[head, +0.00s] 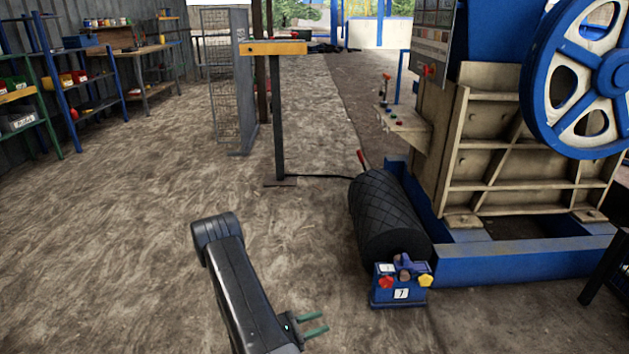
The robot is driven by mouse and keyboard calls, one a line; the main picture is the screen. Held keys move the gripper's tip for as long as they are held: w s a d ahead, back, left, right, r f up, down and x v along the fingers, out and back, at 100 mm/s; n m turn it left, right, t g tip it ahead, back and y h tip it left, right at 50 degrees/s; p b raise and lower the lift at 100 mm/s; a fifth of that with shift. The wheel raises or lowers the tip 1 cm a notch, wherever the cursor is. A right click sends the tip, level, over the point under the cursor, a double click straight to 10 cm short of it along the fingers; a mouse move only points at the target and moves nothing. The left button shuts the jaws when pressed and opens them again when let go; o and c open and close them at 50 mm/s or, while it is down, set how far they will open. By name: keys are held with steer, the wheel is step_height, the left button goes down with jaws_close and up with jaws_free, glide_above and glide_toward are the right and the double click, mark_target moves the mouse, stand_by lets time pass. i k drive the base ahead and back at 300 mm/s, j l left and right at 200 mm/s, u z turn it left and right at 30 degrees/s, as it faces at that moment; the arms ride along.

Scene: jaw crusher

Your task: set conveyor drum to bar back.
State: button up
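The conveyor drum (385,212) is a black cylinder with a diamond-pattern surface, lying beside the jaw crusher's blue base. Its near end meets a blue bearing block (384,297) with a red knob (386,282), a yellow knob (425,280) and a white plate marked 7. A small red-tipped handle (362,158) sticks up at the drum's far end. My gripper (324,321) is at the bottom centre, left of and nearer than the block. Its two green fingers are apart with nothing between them, and it touches nothing.
The jaw crusher (505,140) with its blue flywheel (540,75) fills the right side. A post with a yellow top (275,48) stands behind the drum, and a cable runs from its foot toward the drum. Shelves (85,90) line the left wall. The floor at left is clear.

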mark_target(387, 225)
steer(key=i+j+u, duration=0.4)
steer(key=i, duration=0.45)
steer(key=i+u, duration=0.4)
steer(key=i, duration=0.45)
steer(key=i+l+z, duration=0.1)
steer(key=i+z, duration=0.35)
steer(key=i, duration=0.4)
steer(key=i+j+z, duration=0.2)
steer(key=i+z, duration=0.25)
steer(key=i, duration=0.35)
steer(key=i+l+z, duration=0.3)
steer(key=i+z, duration=0.15)
steer(key=i+l+z, duration=0.1)
steer(key=i+z, duration=0.4)
steer(key=i, duration=0.1)
